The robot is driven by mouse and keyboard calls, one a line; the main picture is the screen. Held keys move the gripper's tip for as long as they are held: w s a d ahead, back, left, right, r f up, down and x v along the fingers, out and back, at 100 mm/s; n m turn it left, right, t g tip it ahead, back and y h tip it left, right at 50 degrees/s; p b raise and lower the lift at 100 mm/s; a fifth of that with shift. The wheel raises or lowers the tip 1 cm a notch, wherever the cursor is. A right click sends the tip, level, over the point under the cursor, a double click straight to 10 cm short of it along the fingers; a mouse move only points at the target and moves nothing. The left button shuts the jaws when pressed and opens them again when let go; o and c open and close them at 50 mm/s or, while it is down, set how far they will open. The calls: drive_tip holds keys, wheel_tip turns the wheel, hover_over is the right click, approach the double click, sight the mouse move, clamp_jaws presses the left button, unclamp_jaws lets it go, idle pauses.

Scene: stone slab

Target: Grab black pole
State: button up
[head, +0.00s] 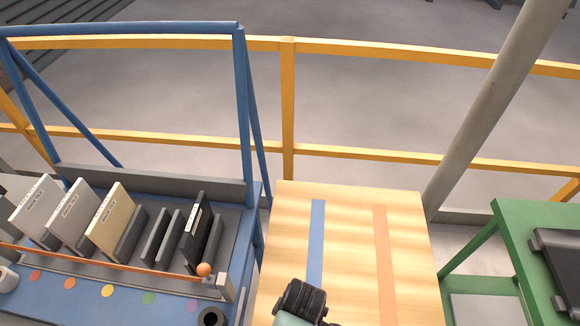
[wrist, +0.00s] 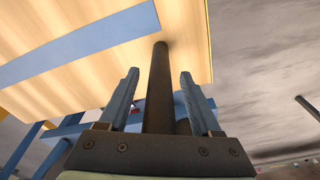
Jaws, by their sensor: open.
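The black pole (wrist: 159,85) is a dark, slim, round rod in the wrist view. It runs up the middle of that view, and its far end shows against the pale wooden top. My gripper (wrist: 160,75) is open, with one blue-grey finger on each side of the pole. A gap shows between the pole and each finger. The pole's near end is hidden behind the gripper's dark body. In the head view, a dark part of my arm shows at the bottom edge over the wooden table (head: 345,240); the fingers and the pole cannot be made out there.
A blue bench (head: 160,305) at left holds upright panels (head: 110,220), an orange rod (head: 100,261) and a black round cup-like thing (head: 212,317). A green frame (head: 505,245) stands at right. Yellow rails (head: 288,110) and a grey post (head: 490,110) lie behind. The striped table top looks clear.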

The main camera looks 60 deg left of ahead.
drive_tip(key=shift+c, duration=0.3)
clamp_jaws()
drive_tip(key=shift+r, duration=0.1)
